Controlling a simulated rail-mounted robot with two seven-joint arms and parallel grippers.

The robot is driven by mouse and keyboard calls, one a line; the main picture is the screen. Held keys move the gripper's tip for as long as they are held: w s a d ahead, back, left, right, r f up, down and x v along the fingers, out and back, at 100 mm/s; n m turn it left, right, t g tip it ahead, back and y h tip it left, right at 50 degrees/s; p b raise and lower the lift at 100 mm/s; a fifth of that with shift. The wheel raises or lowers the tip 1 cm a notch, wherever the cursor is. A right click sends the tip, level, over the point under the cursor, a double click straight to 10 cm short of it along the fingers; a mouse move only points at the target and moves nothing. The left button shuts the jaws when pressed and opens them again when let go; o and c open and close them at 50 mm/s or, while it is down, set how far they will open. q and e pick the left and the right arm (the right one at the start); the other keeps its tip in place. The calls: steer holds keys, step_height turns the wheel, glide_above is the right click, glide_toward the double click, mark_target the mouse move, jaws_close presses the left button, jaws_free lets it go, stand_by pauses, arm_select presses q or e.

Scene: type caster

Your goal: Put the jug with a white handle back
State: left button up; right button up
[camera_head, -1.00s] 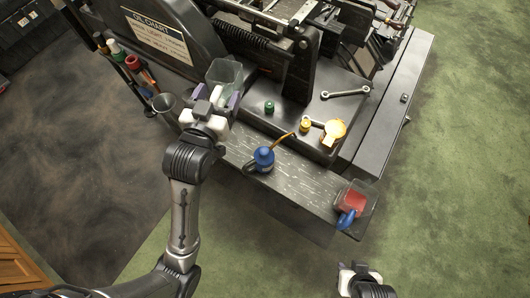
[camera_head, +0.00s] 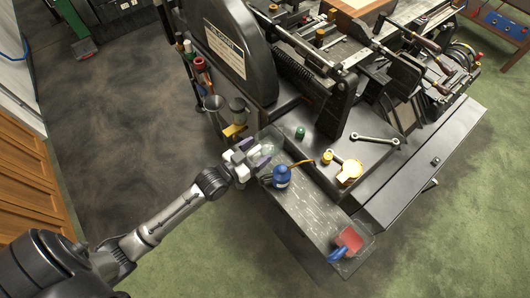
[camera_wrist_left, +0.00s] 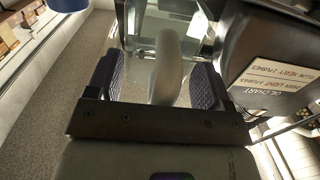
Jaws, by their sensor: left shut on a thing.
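The clear jug with a white handle (camera_head: 270,140) is at the left end of the machine's dark shelf. My left gripper (camera_head: 250,159) is on the jug's near-left side, shut on its handle. In the left wrist view the pale handle (camera_wrist_left: 166,68) runs between the two dark ribbed fingers of the left gripper (camera_wrist_left: 157,82), and the clear jug body (camera_wrist_left: 172,14) shows beyond. Whether the jug's base touches the shelf cannot be told. My right gripper is out of view.
A blue oil can (camera_head: 282,177) stands on the shelf (camera_head: 312,208) just right of the jug. A jug with red contents and a blue handle (camera_head: 348,241) is at the shelf's far right end.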

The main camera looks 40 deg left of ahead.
mark_target(255, 145)
arm_select(q)
steer(key=a, duration=0.1)
steer(key=w+a+f+h, duration=0.1)
steer(key=shift+w+a+f+m, duration=0.1)
steer(key=shift+a+f+m, duration=0.05)
steer(key=shift+a+m, duration=0.2)
steer(key=shift+w+a+f+b, duration=0.2)
steer(key=shift+f+b, duration=0.6)
steer(key=shift+f, duration=1.15)
steer(key=shift+w+a+f+b, duration=0.15)
steer(key=shift+f+b, duration=0.65)
steer(key=shift+f, duration=1.15)
steer(key=shift+d, duration=0.1)
steer(key=shift+f, duration=0.2)
steer(key=o, duration=1.3)
